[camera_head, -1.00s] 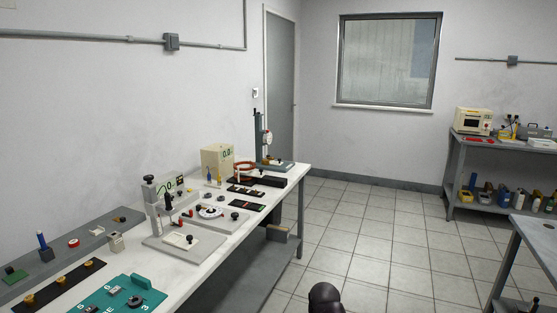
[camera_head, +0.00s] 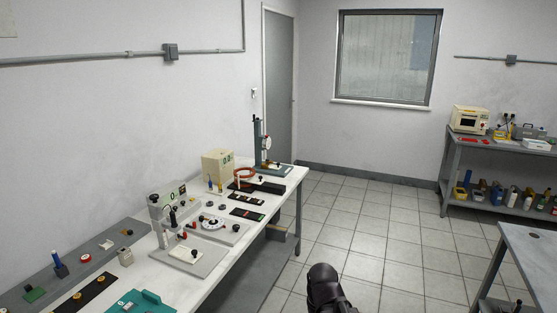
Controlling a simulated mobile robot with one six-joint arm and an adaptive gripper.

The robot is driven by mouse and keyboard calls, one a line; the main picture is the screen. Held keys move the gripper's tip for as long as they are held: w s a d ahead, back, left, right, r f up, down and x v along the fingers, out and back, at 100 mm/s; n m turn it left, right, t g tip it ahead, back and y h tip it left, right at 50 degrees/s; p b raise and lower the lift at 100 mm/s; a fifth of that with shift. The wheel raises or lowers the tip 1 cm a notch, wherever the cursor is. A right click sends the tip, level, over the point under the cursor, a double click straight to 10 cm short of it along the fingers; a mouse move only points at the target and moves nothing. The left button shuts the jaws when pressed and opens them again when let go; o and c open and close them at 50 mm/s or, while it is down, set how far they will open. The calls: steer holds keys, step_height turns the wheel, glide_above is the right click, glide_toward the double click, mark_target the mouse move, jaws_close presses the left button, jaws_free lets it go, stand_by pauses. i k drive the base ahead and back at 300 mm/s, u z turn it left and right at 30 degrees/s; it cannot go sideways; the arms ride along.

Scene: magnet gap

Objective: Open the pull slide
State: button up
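I cannot tell for sure which part is the pull slide. A grey plate (camera_head: 207,265) with a white piece and a small black knob (camera_head: 194,253) lies near the front edge of the white-topped workbench (camera_head: 225,261). Another grey panel (camera_head: 238,232) with a round white dial (camera_head: 213,222) and small knobs lies just behind it. At this size I cannot see whether any slide is open or shut. A black rounded part of my arm shows at the bottom centre, apart from the bench. My gripper's fingers are not visible.
A teal panel (camera_head: 153,298) lies at the near end of the bench. A beige display box (camera_head: 216,166) and a gauge stand (camera_head: 258,140) stand at the far end. The tiled floor (camera_head: 375,240) is clear between the bench and a grey table (camera_head: 535,245) at right.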

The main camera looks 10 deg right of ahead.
mark_target(277, 167)
steer(key=z, duration=0.35)
steer(key=i, duration=2.85)
steer(key=u, duration=0.55)
